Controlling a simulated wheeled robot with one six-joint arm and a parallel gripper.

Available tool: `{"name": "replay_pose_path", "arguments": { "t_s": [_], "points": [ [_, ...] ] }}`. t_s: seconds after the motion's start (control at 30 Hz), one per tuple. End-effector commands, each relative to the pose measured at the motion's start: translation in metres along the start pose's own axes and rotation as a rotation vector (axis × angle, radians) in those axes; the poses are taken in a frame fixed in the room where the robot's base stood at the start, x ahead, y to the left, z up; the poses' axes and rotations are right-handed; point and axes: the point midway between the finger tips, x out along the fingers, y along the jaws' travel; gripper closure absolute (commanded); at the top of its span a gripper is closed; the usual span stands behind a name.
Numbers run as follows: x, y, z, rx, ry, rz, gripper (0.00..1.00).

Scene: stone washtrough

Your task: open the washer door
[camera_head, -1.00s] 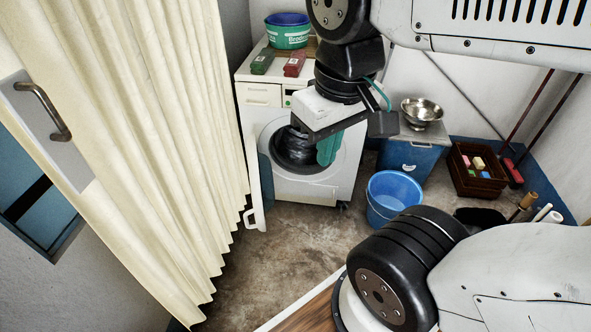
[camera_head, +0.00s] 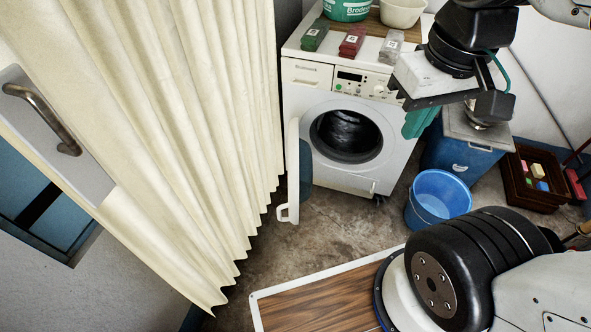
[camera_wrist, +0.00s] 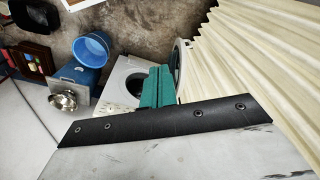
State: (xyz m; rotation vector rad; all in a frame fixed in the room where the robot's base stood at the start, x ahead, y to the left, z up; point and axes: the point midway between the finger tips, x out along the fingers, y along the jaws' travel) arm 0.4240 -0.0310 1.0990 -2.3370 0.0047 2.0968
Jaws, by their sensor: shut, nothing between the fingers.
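The white washer (camera_head: 392,142) stands against the back wall, and its front also shows in the wrist view (camera_wrist: 122,75). Its door (camera_head: 304,170) stands wide open, swung out to the left and seen nearly edge-on, with a white handle (camera_head: 287,213) at its free edge. The round drum opening (camera_head: 346,136) is uncovered and dark inside. My gripper (camera_head: 420,122), with teal fingers, is shut and empty at the right of the washer's front, apart from the door. In the wrist view my gripper (camera_wrist: 157,88) covers part of the washer, and the door (camera_wrist: 181,62) shows behind it.
A cream curtain (camera_head: 150,120) hangs close to the door's left. A blue bucket (camera_head: 438,198) stands on the floor right of the washer, before a blue bin (camera_head: 460,160). A brown crate (camera_head: 535,180) is farther right. Bare floor (camera_head: 335,225) lies before the washer.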

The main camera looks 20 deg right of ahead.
Motion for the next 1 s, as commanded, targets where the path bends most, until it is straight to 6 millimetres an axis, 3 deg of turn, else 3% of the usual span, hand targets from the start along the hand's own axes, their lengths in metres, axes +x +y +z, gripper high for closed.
{"name": "replay_pose_path", "arguments": {
  "t_s": [0.17,0.47,0.77,1.0],
  "points": [
    [0.007,-0.006,-0.016,0.058,-0.041,-0.056,1.0],
    [0.057,-0.023,-0.098,0.374,-0.21,-0.288,1.0],
    [0.147,-0.008,-0.181,0.802,-0.362,-0.485,1.0],
    [0.249,0.023,-0.226,1.189,-0.47,-0.591,1.0]
  ]
}}
